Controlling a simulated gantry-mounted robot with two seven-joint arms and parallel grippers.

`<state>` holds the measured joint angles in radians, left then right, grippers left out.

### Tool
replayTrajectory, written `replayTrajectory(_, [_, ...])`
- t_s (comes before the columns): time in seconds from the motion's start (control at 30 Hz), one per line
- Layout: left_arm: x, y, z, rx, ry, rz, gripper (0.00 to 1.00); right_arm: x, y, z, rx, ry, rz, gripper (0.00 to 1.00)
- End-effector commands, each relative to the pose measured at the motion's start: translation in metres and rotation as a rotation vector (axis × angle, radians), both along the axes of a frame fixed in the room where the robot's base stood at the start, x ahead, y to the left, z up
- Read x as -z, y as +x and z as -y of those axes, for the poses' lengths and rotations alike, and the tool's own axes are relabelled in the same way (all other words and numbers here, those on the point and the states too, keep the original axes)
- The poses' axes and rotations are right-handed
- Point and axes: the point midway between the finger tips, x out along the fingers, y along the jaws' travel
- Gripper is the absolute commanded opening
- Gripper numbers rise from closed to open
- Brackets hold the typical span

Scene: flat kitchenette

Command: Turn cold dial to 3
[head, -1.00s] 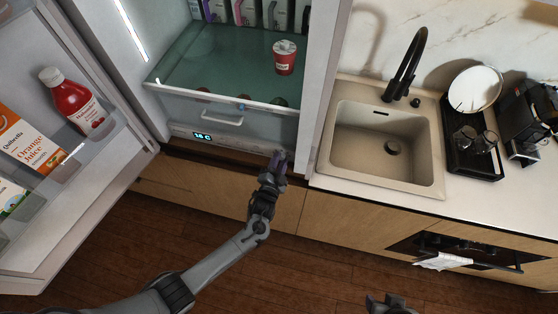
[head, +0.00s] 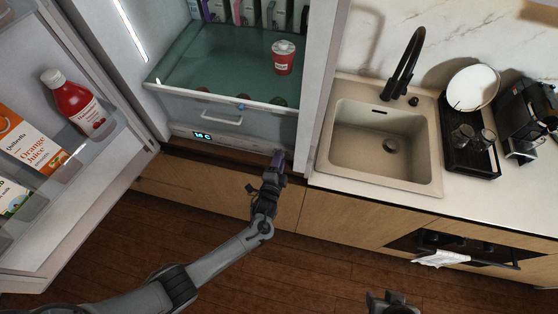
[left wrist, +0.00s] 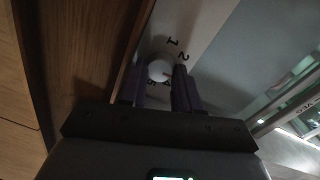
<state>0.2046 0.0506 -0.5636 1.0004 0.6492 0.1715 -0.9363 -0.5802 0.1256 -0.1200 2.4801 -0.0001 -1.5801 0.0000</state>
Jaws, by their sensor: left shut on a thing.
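The cold dial (left wrist: 159,69) is a small round white knob on the pale strip in the left wrist view. The numbers 1 and 2 show beside it; other marks lie partly behind the fingers, and I cannot read its setting. My left gripper (left wrist: 163,88) is shut on the dial, with a dark purple finger on each side. In the head view the left gripper (head: 279,160) is at the right end of the fridge's lower strip and hides the dial. My right gripper (head: 393,301) is at the bottom edge, away from the fridge; its jaw state is unclear.
A lit display (head: 202,135) is on the same strip, its digits blurred. The open fridge door (head: 75,190) with bottles and cartons is on the left. A red cup (head: 284,59) stands on the glass shelf. The sink (head: 384,150) and counter are to the right.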

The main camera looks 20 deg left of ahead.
Motion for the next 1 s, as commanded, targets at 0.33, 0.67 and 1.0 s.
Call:
replayTrajectory(0.33, [-0.0006, 0.0002, 0.0004, 0.001, -0.001, 0.001, 0.43, -0.0003, 0.0001, -0.0019, 0.005, 0.008, 0.0, 0.43])
replayTrajectory(0.67, [0.0025, -0.0009, 0.0002, 0.001, -0.001, -0.006, 0.57, 0.0001, 0.0002, -0.0023, 0.006, 0.009, 0.0, 0.43])
replayTrajectory(1.0, [0.0038, -0.0042, 0.0005, 0.002, 0.0, -0.011, 0.57, -0.0019, 0.0001, -0.0012, 0.004, 0.005, 0.0, 0.43])
